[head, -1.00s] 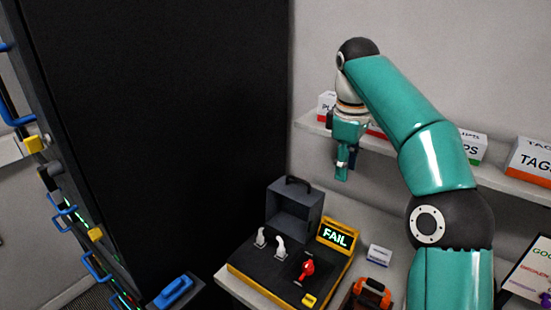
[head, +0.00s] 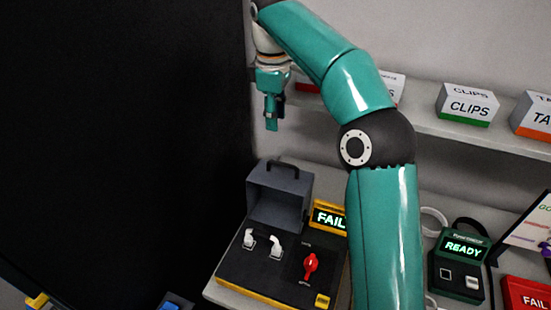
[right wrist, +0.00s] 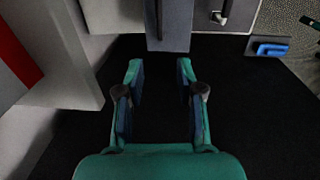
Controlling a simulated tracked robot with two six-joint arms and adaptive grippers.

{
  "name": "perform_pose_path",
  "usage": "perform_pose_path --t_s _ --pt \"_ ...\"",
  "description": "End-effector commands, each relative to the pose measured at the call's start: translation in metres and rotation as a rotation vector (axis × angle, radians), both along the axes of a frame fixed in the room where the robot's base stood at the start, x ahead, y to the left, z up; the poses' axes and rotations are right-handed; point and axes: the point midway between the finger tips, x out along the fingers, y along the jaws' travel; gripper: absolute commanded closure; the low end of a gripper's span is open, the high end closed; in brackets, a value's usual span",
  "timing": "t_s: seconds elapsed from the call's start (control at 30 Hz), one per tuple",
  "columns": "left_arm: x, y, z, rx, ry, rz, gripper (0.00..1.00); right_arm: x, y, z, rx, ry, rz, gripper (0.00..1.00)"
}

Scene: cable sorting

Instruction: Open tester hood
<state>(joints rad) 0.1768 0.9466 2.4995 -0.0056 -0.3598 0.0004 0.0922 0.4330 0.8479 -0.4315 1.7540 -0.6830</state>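The tester (head: 237,268) is a black and yellow box with a lit FAIL display (head: 330,218). Its grey hood (head: 279,196) stands upright at the rear, hollow side facing the front, with a dark handle (head: 283,168) on top. Two white connectors (head: 275,246) and a red knob (head: 310,264) on the tester's top are exposed. My right gripper (head: 271,118) hangs above the hood, apart from it. In the right wrist view its two fingers (right wrist: 160,95) are apart with nothing between them, and the grey hood (right wrist: 176,30) is beyond them. My left gripper is out of view.
A black cabinet (head: 120,120) stands close on the left. A shelf (head: 420,122) on the back wall holds a CLIPS box (head: 467,105). A green READY device (head: 459,263) and a red FAIL device (head: 525,293) stand on the right. My right arm crosses the middle.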

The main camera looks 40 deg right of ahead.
Motion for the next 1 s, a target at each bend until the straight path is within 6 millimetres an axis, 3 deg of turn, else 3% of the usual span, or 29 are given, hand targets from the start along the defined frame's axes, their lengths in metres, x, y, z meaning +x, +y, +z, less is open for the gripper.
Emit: perform_pose_path --t_s 0.1,0.5,0.7,1.0 --pt "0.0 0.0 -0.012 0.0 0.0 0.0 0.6 -0.001 -0.004 -0.031 0.001 0.005 -0.002 0.63" --pt "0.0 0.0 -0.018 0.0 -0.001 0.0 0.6 0.001 -0.012 -0.109 0.001 0.004 -0.008 0.63" --pt "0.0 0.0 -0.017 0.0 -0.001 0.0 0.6 0.002 -0.014 -0.131 0.001 0.003 -0.008 0.63" --pt "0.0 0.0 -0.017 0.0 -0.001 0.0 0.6 0.003 -0.015 -0.137 0.0 0.0 -0.008 0.63"
